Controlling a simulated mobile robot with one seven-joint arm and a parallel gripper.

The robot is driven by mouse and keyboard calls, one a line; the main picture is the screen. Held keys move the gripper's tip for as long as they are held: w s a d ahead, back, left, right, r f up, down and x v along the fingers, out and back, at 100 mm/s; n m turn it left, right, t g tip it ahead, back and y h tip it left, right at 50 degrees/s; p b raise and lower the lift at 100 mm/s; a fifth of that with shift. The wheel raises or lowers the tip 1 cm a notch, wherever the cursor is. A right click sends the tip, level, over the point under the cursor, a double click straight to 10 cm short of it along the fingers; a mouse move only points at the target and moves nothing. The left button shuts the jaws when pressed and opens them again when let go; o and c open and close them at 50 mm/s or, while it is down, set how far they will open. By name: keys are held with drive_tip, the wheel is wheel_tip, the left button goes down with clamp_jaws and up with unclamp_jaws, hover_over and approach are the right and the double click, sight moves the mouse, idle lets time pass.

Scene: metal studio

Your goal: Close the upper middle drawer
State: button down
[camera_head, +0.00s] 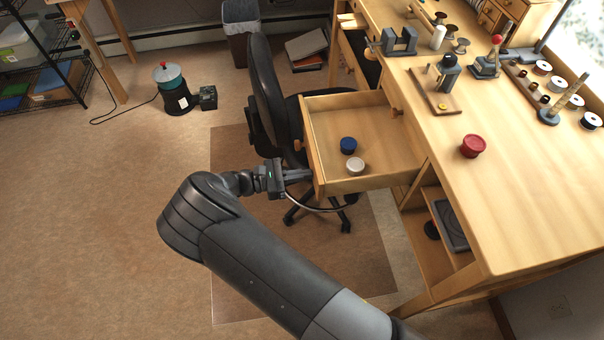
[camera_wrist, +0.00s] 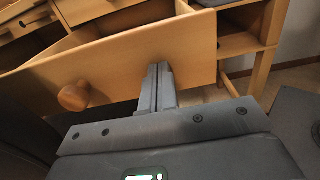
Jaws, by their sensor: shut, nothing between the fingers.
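The open wooden drawer (camera_head: 360,184) sticks out from the workbench (camera_head: 480,210) in the head view. It holds a blue-lidded jar (camera_head: 348,145) and a white-lidded jar (camera_head: 354,165). In the wrist view, the drawer front (camera_wrist: 130,60) fills the upper middle, with its round wooden knob (camera_wrist: 73,96) at the left. My gripper (camera_head: 308,174) is shut and empty at the near end of the drawer front. In the wrist view, its fingertips (camera_wrist: 158,72) overlap the front's face, to the right of the knob. I cannot tell whether they touch it.
A black office chair (camera_head: 262,85) stands just left of and behind the drawer. A red-lidded jar (camera_head: 473,146) and several tools and spools stand on the benchtop. A lower shelf (camera_head: 440,235) is open below.

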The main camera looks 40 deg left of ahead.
sight(351, 168)
drive_tip(key=x, duration=2.9)
drive_tip(key=shift+d+f, duration=0.1)
drive_tip(key=shift+d, duration=0.05)
drive_tip(key=shift+w, duration=0.1)
drive_tip(key=v, duration=1.5)
drive_tip(key=s+d+r+m+g+y, duration=0.3)
drive_tip(key=d+r+m+g, duration=1)
drive_tip(key=d+r, duration=0.4)
drive_tip(key=s+d+r+m+t+y, duration=0.3)
drive_tip(key=s+d+r+m+y, duration=0.2)
drive_tip(key=s+d+r+m, duration=0.1)
drive_tip(key=s+d+r+m+t+y, duration=0.2)
drive_tip(key=s+d+r+m+y, duration=0.2)
drive_tip(key=s+d+r+m, duration=0.3)
drive_tip(key=d+r+m, duration=0.1)
drive_tip(key=d+r, duration=0.3)
drive_tip(key=d, duration=0.1)
drive_tip(key=shift+t+y, duration=0.4)
